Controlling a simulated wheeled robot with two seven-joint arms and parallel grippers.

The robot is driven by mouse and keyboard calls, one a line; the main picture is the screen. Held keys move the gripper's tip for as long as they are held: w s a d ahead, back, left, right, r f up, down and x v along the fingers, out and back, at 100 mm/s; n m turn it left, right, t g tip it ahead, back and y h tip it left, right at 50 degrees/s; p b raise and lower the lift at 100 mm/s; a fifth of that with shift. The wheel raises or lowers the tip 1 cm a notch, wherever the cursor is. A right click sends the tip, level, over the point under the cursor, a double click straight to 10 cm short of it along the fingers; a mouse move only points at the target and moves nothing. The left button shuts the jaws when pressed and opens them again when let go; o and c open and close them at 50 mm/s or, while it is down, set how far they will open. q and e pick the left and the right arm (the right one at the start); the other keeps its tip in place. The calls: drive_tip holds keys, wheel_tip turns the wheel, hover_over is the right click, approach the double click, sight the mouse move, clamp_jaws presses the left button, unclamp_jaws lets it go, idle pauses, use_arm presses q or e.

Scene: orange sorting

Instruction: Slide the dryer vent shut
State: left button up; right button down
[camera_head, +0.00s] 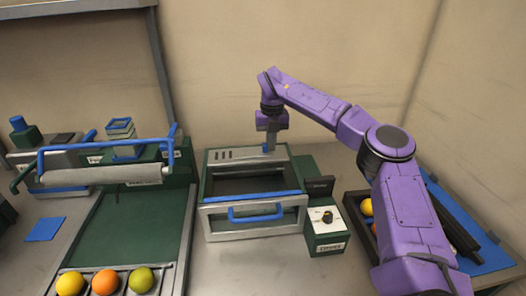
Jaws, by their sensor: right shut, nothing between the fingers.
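The dryer (254,222) is a grey and dark green box with a blue front handle, in the middle of the bench. Its top has a dark opening, and a row of vent slots (223,155) shows at its back left. A small blue tab (265,148) stands at the back right of the top. My right gripper (269,148) is shut and points down at this tab; I cannot tell whether it touches it. My right arm reaches in from the right. My left gripper is not in view.
A timer box (326,240) with a black knob stands right of the dryer. A crate (351,206) with fruit is partly behind my right arm. At left are a green ramp (126,232), a blue-framed roller (105,175) and several fruits in a rack (125,268).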

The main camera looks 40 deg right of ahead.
sight(250, 153)
drive_tip(key=shift+w+a, duration=0.4)
drive_tip(key=shift+a, duration=0.3)
drive_tip(key=shift+w+a, duration=0.35)
drive_tip(key=shift+a, duration=0.3)
drive_tip(key=shift+w+a+p, duration=0.15)
drive_tip(key=shift+w+a, duration=0.3)
drive_tip(key=shift+a, duration=0.4)
drive_tip(key=shift+w+a+p, duration=0.15)
drive_tip(key=shift+w+a, duration=0.3)
drive_tip(key=shift+a, duration=0.35)
wheel_tip(250, 153, up, 7)
drive_tip(key=p, duration=0.5)
drive_tip(key=shift+s+d+p, duration=0.3)
drive_tip(key=shift+d+p, duration=0.05)
drive_tip(key=shift+d, duration=0.1)
